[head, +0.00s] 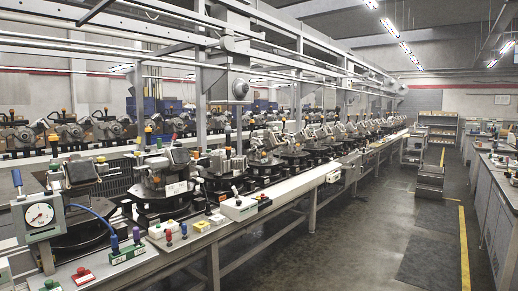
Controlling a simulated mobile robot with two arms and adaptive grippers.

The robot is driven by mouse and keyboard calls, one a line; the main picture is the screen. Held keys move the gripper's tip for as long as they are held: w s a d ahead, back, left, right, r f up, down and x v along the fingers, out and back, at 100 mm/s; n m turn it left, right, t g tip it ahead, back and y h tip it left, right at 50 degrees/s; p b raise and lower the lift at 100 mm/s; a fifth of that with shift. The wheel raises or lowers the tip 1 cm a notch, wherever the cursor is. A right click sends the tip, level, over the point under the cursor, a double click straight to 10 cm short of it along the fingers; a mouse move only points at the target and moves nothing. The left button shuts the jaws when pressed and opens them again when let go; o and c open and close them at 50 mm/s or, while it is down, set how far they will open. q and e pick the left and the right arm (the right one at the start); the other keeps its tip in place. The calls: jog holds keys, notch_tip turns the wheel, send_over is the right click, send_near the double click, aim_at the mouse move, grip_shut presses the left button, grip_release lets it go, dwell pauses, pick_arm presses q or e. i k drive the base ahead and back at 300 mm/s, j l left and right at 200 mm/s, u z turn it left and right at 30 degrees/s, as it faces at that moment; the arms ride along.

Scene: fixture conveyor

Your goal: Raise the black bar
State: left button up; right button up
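I cannot pick out with certainty which thing is the black bar. A long conveyor line carries several grey metal fixtures on round black bases, and the nearest clear fixture (165,175) is left of the middle. Small dark parts and levers show among the fixtures, but they are too small to tell apart. Neither of my grippers is in the head view.
A round dial gauge (39,214) stands at the near left. A green box (127,254), a red box (82,275) and a white control box (238,208) sit along the conveyor's front edge. An open aisle (385,225) with yellow floor lines runs right of it. Workbenches (490,205) line the far right.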

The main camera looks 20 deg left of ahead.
aim_at(257, 148)
jog(key=i, duration=3.7)
jog(key=l+z, duration=0.05)
jog(key=l, duration=0.1)
